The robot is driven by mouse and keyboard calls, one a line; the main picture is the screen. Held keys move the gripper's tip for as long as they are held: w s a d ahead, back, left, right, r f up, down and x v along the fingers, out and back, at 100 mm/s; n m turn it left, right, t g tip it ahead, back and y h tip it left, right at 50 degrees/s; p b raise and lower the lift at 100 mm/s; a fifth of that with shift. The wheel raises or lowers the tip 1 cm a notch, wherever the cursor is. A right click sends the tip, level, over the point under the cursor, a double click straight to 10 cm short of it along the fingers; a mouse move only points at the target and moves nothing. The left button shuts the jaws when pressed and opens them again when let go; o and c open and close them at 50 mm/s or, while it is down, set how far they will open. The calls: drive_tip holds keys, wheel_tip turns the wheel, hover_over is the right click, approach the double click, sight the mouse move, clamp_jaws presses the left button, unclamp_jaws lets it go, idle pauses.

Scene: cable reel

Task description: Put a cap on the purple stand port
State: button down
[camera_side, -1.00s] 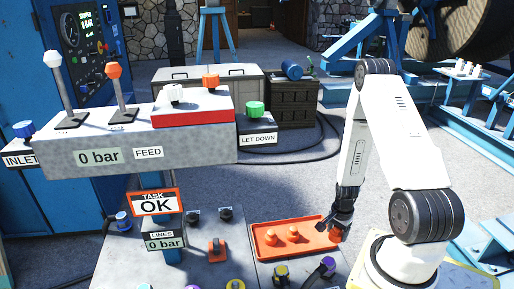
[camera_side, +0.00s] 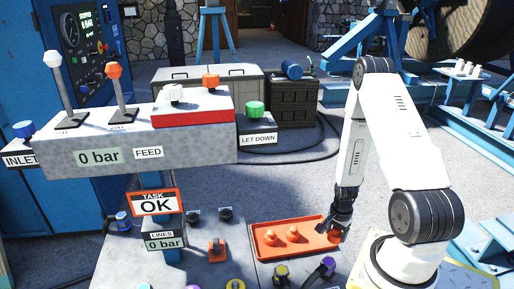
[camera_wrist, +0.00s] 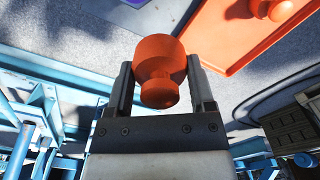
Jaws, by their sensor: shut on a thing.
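An orange cap (camera_wrist: 160,65) is between the two fingers of my gripper (camera_wrist: 160,85) in the wrist view, and the fingers are shut on it. In the side view my gripper (camera_side: 337,224) is at the right end of the orange tray (camera_side: 262,250), with the held cap at its fingertips. Two more orange caps (camera_side: 270,237) (camera_side: 292,233) stand in the tray. A purple-topped port (camera_side: 327,264) stands on the grey bench right of the tray's front edge. Another purple part (camera_side: 193,287) is cut off at the bottom edge.
A yellow-ringed port (camera_side: 235,285) and a dark fitting with a yellow top (camera_side: 281,272) stand in front of the tray. An orange clip-like part (camera_side: 217,250) is left of it. A valve panel (camera_side: 135,145) reads 0 bar, and a sign (camera_side: 157,203) reads TASK OK.

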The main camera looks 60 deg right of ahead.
drive_tip(key=w+a+r+n, duration=0.3)
drive_tip(key=w+a+n, duration=0.4)
drive_tip(key=a+n, duration=0.15)
drive_tip(key=w+a+r+n, duration=0.2)
drive_tip(key=w+a+n, duration=0.5)
drive_tip(key=w+n, duration=0.15)
drive_tip(key=m, duration=0.5)
hover_over(191, 289)
wheel_tip(191, 289, down, 6)
drive_tip(key=shift+a+r, duration=0.1)
drive_tip(key=shift+r, duration=0.05)
drive_tip(key=shift+f, duration=4.35)
drive_tip(key=shift+f, duration=0.35)
